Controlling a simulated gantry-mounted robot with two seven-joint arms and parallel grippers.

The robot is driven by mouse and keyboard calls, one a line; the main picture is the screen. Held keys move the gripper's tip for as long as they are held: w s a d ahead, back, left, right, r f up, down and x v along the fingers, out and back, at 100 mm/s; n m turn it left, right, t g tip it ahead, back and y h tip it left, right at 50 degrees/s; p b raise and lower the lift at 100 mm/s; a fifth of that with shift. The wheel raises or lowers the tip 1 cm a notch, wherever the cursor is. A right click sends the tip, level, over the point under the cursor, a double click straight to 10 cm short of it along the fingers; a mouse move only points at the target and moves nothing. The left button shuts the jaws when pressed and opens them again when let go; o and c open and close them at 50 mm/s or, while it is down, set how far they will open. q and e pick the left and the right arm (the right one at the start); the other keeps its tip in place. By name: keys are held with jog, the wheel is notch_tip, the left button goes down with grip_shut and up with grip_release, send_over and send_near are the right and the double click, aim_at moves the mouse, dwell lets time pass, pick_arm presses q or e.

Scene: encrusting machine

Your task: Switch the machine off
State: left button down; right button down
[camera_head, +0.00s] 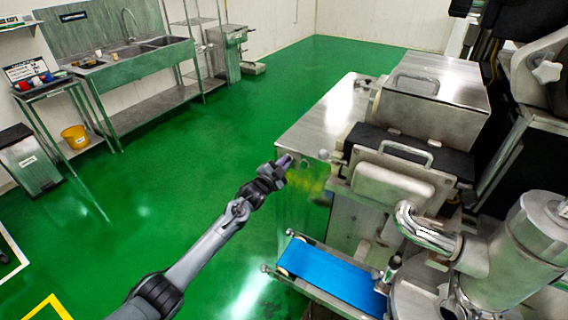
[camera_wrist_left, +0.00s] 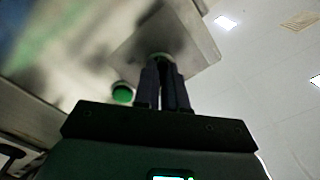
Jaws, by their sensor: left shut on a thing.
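The steel encrusting machine (camera_head: 322,118) fills the right of the head view. My left gripper (camera_head: 288,160) is at its near left side, beside the control panel end. In the left wrist view my left gripper (camera_wrist_left: 162,62) has its dark fingers together, shut on a small round control with a greenish rim (camera_wrist_left: 158,55). This control is on a square metal plate (camera_wrist_left: 200,45); the fingers hide most of it. A round green button (camera_wrist_left: 122,93) is just left of the fingers. My right gripper is not in view.
A blue conveyor belt (camera_head: 335,276) sticks out of the machine below my left gripper. Steel pipes and a cylinder (camera_head: 535,230) stand at the right. The green floor (camera_head: 230,130) to the left is clear, up to a sink bench (camera_head: 130,68).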

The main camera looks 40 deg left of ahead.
pick_arm(q)
jog(key=c, duration=1.2)
grip_release()
jog(key=s+d+p, duration=0.1)
jog(key=s, duration=0.9)
jog(key=shift+s+d, duration=0.15)
jog(key=shift+s, duration=0.2)
